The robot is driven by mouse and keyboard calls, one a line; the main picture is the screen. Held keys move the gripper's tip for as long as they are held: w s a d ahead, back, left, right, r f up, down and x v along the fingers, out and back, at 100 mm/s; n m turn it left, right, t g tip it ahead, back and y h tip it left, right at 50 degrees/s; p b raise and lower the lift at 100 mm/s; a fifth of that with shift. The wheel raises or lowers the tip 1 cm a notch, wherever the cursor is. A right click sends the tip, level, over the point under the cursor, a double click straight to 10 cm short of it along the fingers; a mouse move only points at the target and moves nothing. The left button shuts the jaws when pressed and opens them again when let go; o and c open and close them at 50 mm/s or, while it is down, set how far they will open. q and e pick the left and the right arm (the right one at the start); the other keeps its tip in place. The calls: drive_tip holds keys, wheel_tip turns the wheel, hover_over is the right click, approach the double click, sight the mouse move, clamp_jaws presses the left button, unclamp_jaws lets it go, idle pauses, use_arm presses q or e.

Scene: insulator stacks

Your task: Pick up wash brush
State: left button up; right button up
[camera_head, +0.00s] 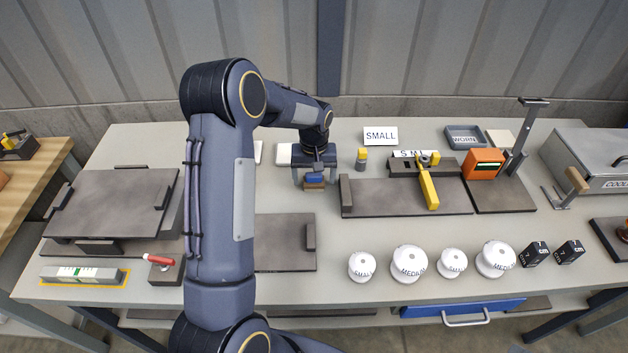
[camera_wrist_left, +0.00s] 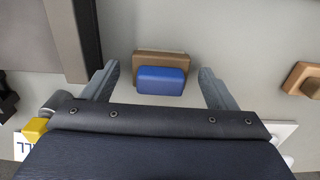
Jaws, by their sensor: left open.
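The wash brush, a blue block on a brown base, lies on the bench in the wrist view (camera_wrist_left: 161,78). It also shows in the head view (camera_head: 315,179) below my left gripper (camera_head: 315,174). In the wrist view my left gripper (camera_wrist_left: 158,80) is open, with one finger on each side of the brush and clear gaps between. The brush looks apart from both fingers. My right gripper is not in view.
A dark plate (camera_head: 405,198) with a yellow clamp (camera_head: 428,188) stands right of the brush. A yellow-topped bottle (camera_head: 361,158) and a SMALL sign (camera_head: 380,136) are close by. White insulators (camera_head: 409,263) line the front. Another brown piece (camera_wrist_left: 303,78) lies right in the wrist view.

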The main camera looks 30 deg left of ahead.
use_arm(q)
drive_tip(key=c, duration=1.1)
drive_tip(key=shift+r, duration=0.1)
drive_tip(key=shift+r, duration=0.5)
drive_tip(key=s+r+b, duration=0.3)
drive_tip(key=s+r, duration=0.9)
drive_tip(key=s, duration=0.2)
drive_tip(key=shift+d+b, duration=0.25)
drive_tip(key=shift+b, duration=0.1)
drive_tip(key=shift+f, duration=0.1)
